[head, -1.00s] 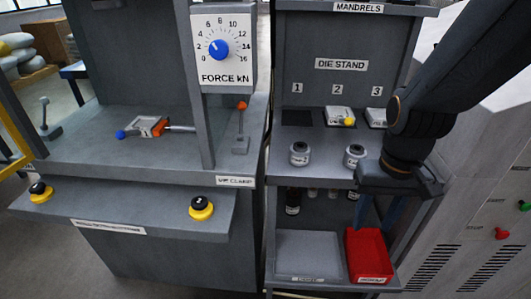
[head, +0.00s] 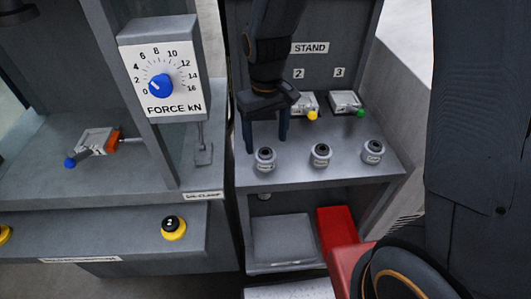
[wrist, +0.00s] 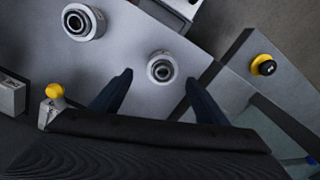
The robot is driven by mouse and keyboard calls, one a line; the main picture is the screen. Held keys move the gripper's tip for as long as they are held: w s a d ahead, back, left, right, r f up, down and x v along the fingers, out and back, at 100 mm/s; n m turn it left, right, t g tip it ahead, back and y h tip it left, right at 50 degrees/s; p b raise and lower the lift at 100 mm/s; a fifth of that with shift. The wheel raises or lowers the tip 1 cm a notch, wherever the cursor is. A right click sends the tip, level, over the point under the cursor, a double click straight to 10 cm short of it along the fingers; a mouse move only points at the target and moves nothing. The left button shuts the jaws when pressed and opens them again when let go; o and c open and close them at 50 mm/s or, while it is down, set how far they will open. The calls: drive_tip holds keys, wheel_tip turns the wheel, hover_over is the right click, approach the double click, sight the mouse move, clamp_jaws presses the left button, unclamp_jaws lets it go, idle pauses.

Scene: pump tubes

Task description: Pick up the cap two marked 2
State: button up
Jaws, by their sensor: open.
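Three small grey-white caps with dark tops stand in a row on the die stand's shelf in the head view: a left cap (head: 265,160), a middle cap (head: 320,156) and a right cap (head: 373,152). Their markings are too small to read, so I cannot tell which is marked 2. My gripper (head: 267,144) is open and empty, pointing down just behind the left cap. In the wrist view, one cap (wrist: 162,67) lies just beyond the gap between the fingertips of my gripper (wrist: 158,82). Another cap (wrist: 83,22) is at upper left.
Die 2 with a yellow ball (head: 313,115) and die 3 with a green ball (head: 360,112) sit behind the caps. A red bin (head: 335,228) is below the shelf. The force gauge post (head: 150,130) stands left. A yellow-black button (head: 173,228) is at lower left.

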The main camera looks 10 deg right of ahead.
sight(265, 155)
drive_tip(key=f, duration=0.1)
drive_tip(key=f+p, duration=0.1)
drive_tip(key=f, duration=0.1)
drive_tip(key=f+p, duration=0.1)
drive_tip(key=f, duration=0.1)
drive_tip(key=shift+s+a, duration=0.15)
drive_tip(key=shift+s, duration=0.2)
drive_tip(key=shift+f, duration=0.8)
drive_tip(key=c, duration=1.4)
drive_tip(key=shift+o, duration=0.2)
drive_tip(key=shift+w+r, duration=0.1)
drive_tip(key=shift+r, duration=0.05)
